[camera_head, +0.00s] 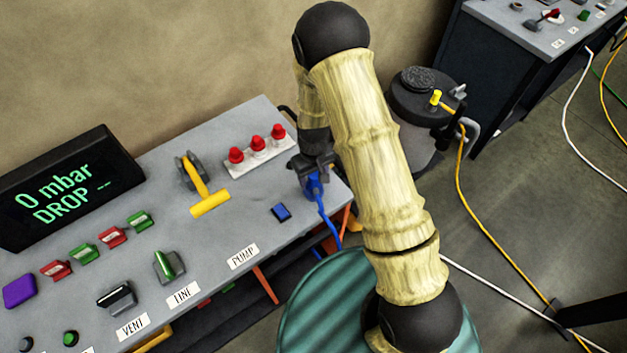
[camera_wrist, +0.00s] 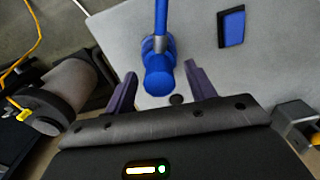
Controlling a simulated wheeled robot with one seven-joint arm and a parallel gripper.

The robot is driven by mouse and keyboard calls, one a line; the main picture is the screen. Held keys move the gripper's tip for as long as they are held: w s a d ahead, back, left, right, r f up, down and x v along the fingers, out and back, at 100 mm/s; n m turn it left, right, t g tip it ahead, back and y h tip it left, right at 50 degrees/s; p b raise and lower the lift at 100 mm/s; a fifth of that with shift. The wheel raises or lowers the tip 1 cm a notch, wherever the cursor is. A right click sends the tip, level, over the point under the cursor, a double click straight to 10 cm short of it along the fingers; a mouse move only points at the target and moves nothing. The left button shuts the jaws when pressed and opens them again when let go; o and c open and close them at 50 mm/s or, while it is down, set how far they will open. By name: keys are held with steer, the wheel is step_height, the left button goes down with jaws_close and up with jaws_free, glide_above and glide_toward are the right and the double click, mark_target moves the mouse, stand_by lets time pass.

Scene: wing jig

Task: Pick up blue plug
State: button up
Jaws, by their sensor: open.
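The blue plug (camera_wrist: 158,72) shows in the wrist view, with its round head toward my gripper and a blue cord running up from a grey collar. In the head view the blue plug (camera_head: 313,186) is at the right end of the grey panel, partly hidden by my gripper (camera_head: 312,178). In the wrist view my gripper (camera_wrist: 160,90) is open, one purple finger on each side of the plug's head.
A blue square (camera_head: 281,212) sits left of the plug on the panel (camera_head: 225,275). A yellow lever (camera_head: 209,203) and a white strip with red knobs (camera_head: 257,153) stand nearby. A dark canister (camera_head: 420,95) stands beyond the panel's right end, with yellow and white cables on the floor.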

steer(key=shift+f, duration=0.7)
steer(key=c, duration=1)
